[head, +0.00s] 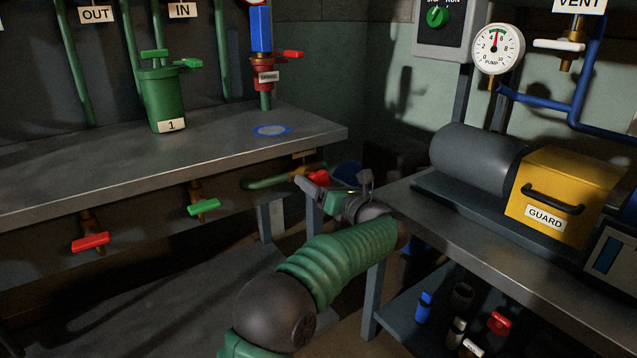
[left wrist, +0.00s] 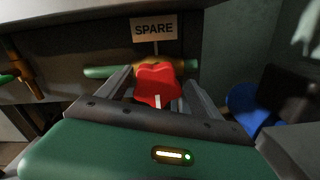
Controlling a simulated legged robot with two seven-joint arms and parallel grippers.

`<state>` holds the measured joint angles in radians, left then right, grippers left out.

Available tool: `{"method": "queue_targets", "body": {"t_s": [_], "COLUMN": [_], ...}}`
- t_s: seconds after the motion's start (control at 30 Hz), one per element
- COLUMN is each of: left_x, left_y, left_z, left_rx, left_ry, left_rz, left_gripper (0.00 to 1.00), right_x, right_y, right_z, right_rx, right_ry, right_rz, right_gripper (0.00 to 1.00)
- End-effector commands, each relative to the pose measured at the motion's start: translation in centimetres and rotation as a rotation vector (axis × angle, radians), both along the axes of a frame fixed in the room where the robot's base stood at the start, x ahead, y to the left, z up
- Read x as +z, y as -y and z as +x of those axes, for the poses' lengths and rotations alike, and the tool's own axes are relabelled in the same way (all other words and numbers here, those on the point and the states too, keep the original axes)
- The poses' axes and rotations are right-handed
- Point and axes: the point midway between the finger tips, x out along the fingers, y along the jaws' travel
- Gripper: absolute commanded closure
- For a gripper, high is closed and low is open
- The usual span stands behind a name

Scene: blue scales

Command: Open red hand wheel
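The red hand wheel (head: 319,178) sits on a brass valve body under the front edge of the left bench, partly hidden by my gripper in the head view. It also shows in the left wrist view (left wrist: 158,82), a lobed red knob below a sign reading SPARE (left wrist: 154,29). My left gripper (head: 338,186) reaches toward it from the front. In the left wrist view its two fingers (left wrist: 160,88) are apart, one on each side of the wheel, with what look like small gaps; contact cannot be told. My right gripper is not in view.
Red (head: 90,242) and green (head: 204,207) handles hang under the left bench (head: 225,143). The right bench (head: 455,232), with a grey motor (head: 475,160) and yellow guard (head: 560,195), stands close beside my left forearm. A blue round thing (left wrist: 248,104) is right of the wheel.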

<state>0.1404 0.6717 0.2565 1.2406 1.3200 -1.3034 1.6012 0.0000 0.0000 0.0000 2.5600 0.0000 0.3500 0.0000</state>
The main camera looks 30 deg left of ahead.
Motion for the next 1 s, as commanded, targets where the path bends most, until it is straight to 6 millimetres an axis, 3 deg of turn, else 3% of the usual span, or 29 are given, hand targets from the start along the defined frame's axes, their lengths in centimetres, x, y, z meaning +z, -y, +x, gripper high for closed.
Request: {"method": "queue_targets", "body": {"t_s": [0.37,0.47,0.83,1.0], "left_x": [0.6,0.9,0.8,0.5], "left_y": [0.5,2.1,11.9,14.7], "left_z": [-0.3,-0.9,-4.9,-6.1], "left_rx": [0.002,-0.001,-0.003,0.0], "left_ry": [0.004,0.003,-0.001,0.001], "left_rz": [0.004,0.004,0.004,0.004], "left_gripper": [0.23,0.23,0.23,0.23], "right_x": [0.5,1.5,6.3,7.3], "right_y": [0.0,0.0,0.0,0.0], "right_z": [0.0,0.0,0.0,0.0], "right_rx": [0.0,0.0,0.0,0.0], "right_ry": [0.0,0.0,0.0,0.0], "right_rz": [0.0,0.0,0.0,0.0], "right_gripper": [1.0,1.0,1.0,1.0]}}
